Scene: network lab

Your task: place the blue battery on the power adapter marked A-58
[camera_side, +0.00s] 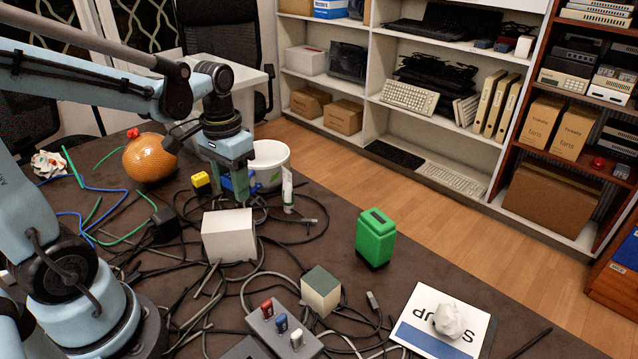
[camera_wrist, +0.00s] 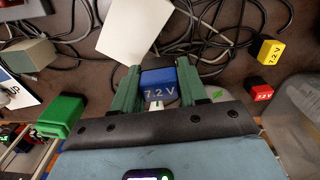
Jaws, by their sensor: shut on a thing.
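My gripper (camera_wrist: 160,82) is shut on the blue battery (camera_wrist: 164,94), marked 7.2 V, which sits between its two green fingers. In the side view, my gripper (camera_side: 236,186) holds the blue battery (camera_side: 228,183) above the cables, in front of the white bin. A white box (camera_side: 228,236) stands just below and in front of it; it also shows in the wrist view (camera_wrist: 135,30). A black adapter-like block (camera_side: 165,224) lies left of that box among cables. I cannot read A-58 on anything, so I cannot tell which is that adapter.
A yellow battery (camera_side: 201,182) and a red battery (camera_wrist: 260,92) lie near the white bin (camera_side: 268,160). A green block (camera_side: 375,240), a beige box (camera_side: 320,292), a grey hub (camera_side: 262,322) and an orange ball (camera_side: 150,158) stand around. Loose cables cover much of the table.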

